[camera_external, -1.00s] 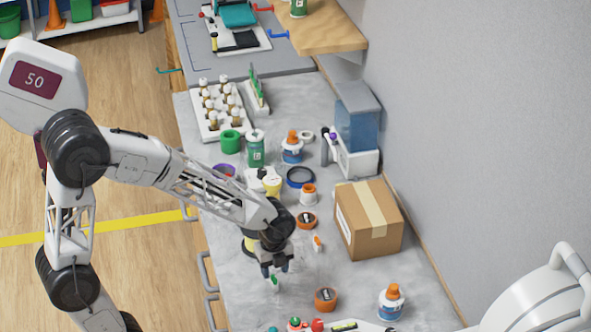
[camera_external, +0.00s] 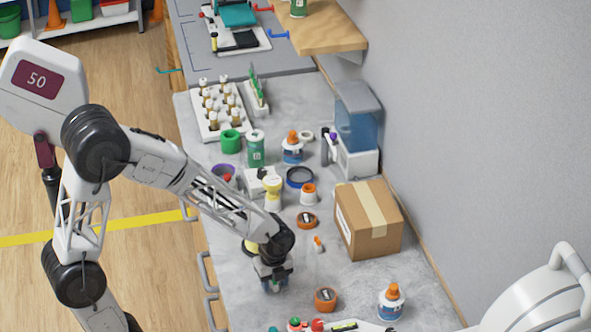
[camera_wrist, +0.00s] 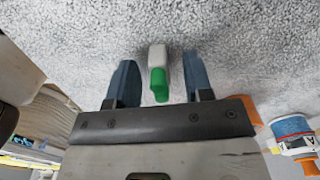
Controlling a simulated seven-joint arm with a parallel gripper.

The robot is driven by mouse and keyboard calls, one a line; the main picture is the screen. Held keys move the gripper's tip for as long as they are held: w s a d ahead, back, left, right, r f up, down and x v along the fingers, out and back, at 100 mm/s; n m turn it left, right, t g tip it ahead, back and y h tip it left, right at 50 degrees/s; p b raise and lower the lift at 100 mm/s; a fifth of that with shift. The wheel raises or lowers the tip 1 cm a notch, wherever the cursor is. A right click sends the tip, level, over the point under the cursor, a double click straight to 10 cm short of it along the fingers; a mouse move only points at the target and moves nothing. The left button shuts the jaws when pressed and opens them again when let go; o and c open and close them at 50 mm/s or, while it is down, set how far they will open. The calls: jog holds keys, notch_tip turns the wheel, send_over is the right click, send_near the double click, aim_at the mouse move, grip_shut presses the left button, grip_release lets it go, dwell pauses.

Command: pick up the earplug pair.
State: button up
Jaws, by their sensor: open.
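A small green and white piece, probably the earplug pair (camera_wrist: 158,72), lies on the speckled grey counter in the wrist view. Its white end points away from my gripper and its green end points toward it. My gripper (camera_wrist: 161,78) is open, with one blue finger on each side of the piece and a visible gap on both sides. In the external view my gripper (camera_external: 274,284) points down, low over the counter, and hides the piece.
A cardboard box (camera_external: 369,220) stands to the right on the counter (camera_external: 345,277). Several jars and a vial rack (camera_external: 219,111) fill the far part.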

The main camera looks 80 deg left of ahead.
jog(key=shift+f, duration=0.25)
jog(key=shift+c, duration=0.3)
grip_shut()
jog(key=shift+r, duration=0.1)
jog(key=shift+r, duration=0.75)
notch_tip(320, 180, up, 2)
jog(key=shift+r, duration=0.1)
jog(key=s+d, duration=0.2)
jog(key=s, duration=0.5)
jog(key=s+d+r, duration=0.1)
jog(key=s+d, duration=0.1)
jog(key=s, duration=0.6)
jog(key=shift+s+d, duration=0.15)
jog(key=shift+d, duration=0.15)
